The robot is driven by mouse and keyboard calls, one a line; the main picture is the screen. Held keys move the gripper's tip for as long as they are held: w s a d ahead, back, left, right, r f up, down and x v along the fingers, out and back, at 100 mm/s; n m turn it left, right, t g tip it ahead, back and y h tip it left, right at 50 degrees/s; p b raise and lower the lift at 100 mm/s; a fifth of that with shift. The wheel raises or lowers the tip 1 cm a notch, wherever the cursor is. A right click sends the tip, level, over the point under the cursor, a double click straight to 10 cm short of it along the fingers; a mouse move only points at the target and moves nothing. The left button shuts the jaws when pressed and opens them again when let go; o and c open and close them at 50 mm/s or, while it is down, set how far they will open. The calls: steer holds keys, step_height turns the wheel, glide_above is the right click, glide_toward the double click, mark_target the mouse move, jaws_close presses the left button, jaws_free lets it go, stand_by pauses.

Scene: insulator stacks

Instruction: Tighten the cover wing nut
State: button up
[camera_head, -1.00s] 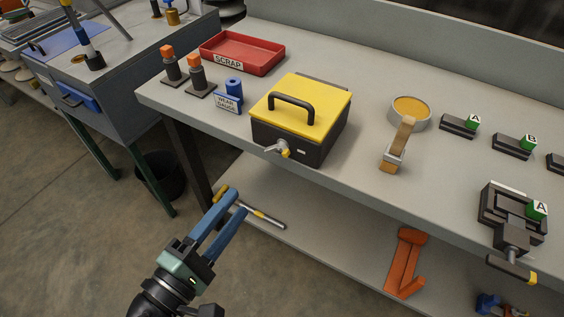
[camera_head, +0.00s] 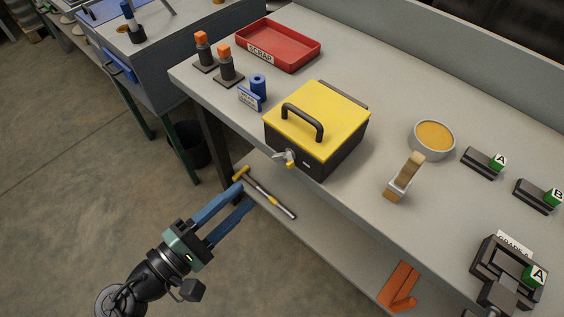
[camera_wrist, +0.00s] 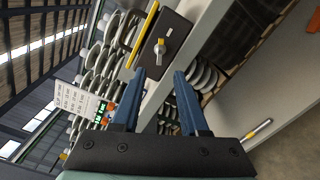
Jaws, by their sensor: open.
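The box with the yellow cover (camera_head: 320,118) and black handle stands near the front edge of the bench. Its wing nut (camera_head: 287,157), silver with a yellow part, is on the dark front face; in the wrist view the wing nut (camera_wrist: 159,46) shows beyond and slightly left of the fingertips. My gripper (camera_head: 243,192) is open and empty, with two blue fingers, in front of the bench edge and below and left of the wing nut. In the wrist view the gripper (camera_wrist: 160,75) has clear space between its fingers. It is apart from the box.
The red scrap tray (camera_head: 279,46), two orange-topped posts and a blue cylinder (camera_head: 258,87) stand left of the box. A round tin (camera_head: 432,139) and a brush-like tool (camera_head: 404,178) lie right. A yellow-handled tool (camera_head: 265,192) lies on the lower shelf. Floor space before the bench is free.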

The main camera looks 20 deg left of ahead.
mark_target(279, 164)
steer(key=x, duration=1)
steer(key=shift+w, duration=0.1)
jaws_close()
